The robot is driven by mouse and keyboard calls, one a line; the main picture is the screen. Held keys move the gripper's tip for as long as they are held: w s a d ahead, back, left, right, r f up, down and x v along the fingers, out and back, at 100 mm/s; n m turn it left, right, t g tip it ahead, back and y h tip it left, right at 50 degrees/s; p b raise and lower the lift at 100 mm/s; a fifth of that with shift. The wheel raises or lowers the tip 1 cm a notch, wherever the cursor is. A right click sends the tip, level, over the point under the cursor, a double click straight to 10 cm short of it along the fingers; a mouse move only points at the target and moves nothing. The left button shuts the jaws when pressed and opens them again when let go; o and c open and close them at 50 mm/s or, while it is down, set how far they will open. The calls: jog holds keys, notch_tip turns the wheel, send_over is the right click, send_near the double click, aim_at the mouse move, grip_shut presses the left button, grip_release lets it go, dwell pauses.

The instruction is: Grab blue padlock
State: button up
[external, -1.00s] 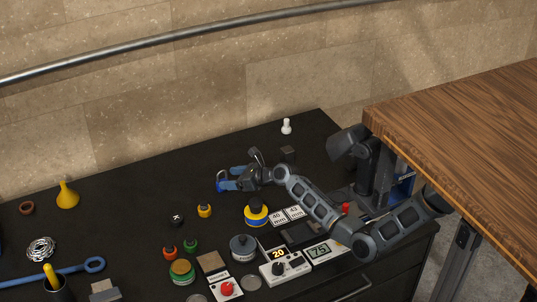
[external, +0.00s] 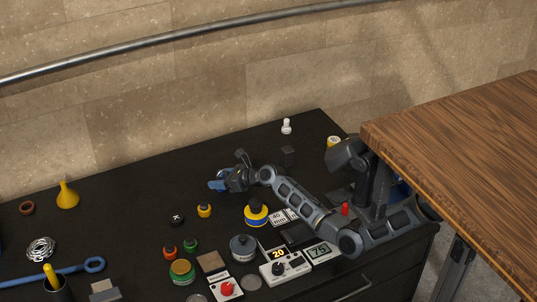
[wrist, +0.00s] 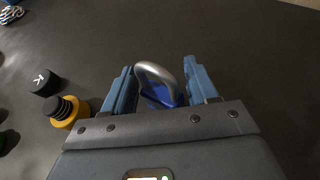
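The blue padlock (wrist: 163,96) has a silver shackle and lies between my fingers in the wrist view. Its shackle arches up towards the camera; the lower part of its body is hidden by my gripper's front plate. My gripper (wrist: 160,85) is open, with one blue finger on each side of the padlock; I cannot tell whether either finger touches it. In the external view my gripper (external: 217,186) is low over the black tabletop (external: 120,205), and the padlock cannot be told apart from the blue fingers there.
A yellow piece with a black knob (wrist: 70,110) and a black round piece with a white mark (wrist: 45,81) lie left of my gripper. A yellow-and-blue container (external: 256,213) stands nearer the camera. The tabletop behind my gripper is largely clear.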

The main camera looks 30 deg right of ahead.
jog(key=c, duration=0.6)
jog(key=shift+r, duration=0.15)
